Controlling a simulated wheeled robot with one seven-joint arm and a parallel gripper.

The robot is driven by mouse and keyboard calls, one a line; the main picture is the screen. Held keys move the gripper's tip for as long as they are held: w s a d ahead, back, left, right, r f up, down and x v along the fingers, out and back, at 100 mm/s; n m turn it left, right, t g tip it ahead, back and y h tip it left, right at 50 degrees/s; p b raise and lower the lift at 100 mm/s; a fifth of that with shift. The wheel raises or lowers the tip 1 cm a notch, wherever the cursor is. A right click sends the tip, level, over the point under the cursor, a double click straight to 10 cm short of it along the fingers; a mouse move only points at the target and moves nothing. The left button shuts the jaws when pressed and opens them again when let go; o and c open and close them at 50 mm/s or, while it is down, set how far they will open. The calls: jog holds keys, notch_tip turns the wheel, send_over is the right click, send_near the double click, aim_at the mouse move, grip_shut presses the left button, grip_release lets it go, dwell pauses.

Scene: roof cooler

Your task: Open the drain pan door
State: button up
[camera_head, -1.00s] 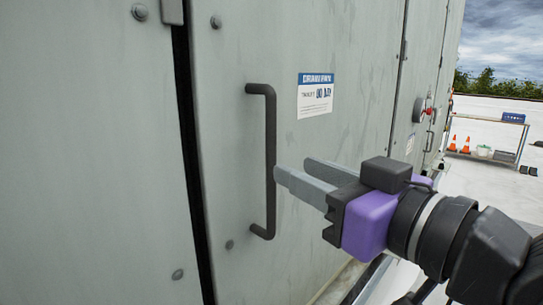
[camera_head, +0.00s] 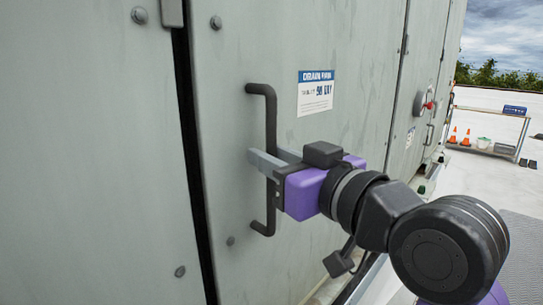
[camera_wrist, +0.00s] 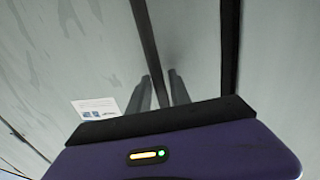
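The drain pan door (camera_head: 225,110) is a grey metal panel with a blue-and-white label (camera_head: 315,93) headed "DRAIN PAN". It looks shut. A dark vertical bar handle (camera_head: 271,115) stands on it left of the label. My gripper (camera_head: 266,154) is at the handle's lower middle, with one finger crossing in front of the bar and the other on its far side. In the wrist view the handle (camera_wrist: 146,40) runs down between the two fingers (camera_wrist: 160,92). The fingers look apart around the bar; firm contact is not visible.
A dark vertical gap (camera_head: 190,130) separates the door from the left panel (camera_head: 90,150). More cabinet doors with a red-marked gauge (camera_head: 422,105) stand to the right. A shelf cart (camera_head: 490,130) with orange cones (camera_head: 459,136) is far off on the open roof.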

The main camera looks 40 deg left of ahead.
grip_shut()
dwell(1.2)
